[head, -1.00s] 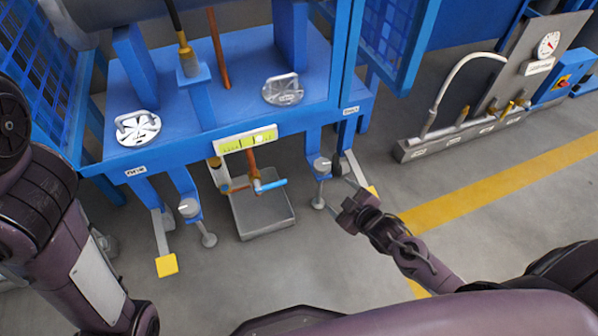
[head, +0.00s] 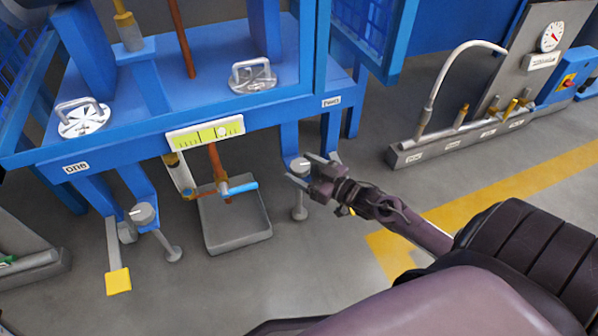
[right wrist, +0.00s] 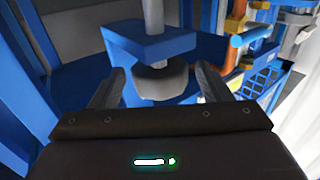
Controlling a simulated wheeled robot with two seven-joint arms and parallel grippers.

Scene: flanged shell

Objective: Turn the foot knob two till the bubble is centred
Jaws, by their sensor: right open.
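The foot knob two (head: 300,164) is a grey disc under the blue frame's corner labelled "two" (head: 332,102). My right gripper (head: 298,168) is open at this knob. In the right wrist view the knob (right wrist: 161,83) shows between the spread fingers (right wrist: 158,88), with a gap on each side. The level vial (head: 190,138) is yellow-green on the frame's front edge. Its pale bubble (head: 222,132) sits right of the middle marks. My left gripper is out of view.
Foot knob one (head: 143,213) is at the left, near a yellow-tipped pedal (head: 118,281). A blue-handled pipe valve (head: 238,188) hangs above a grey pan (head: 236,228) left of my gripper. A hose rack (head: 455,140) stands at the right. Floor is clear between.

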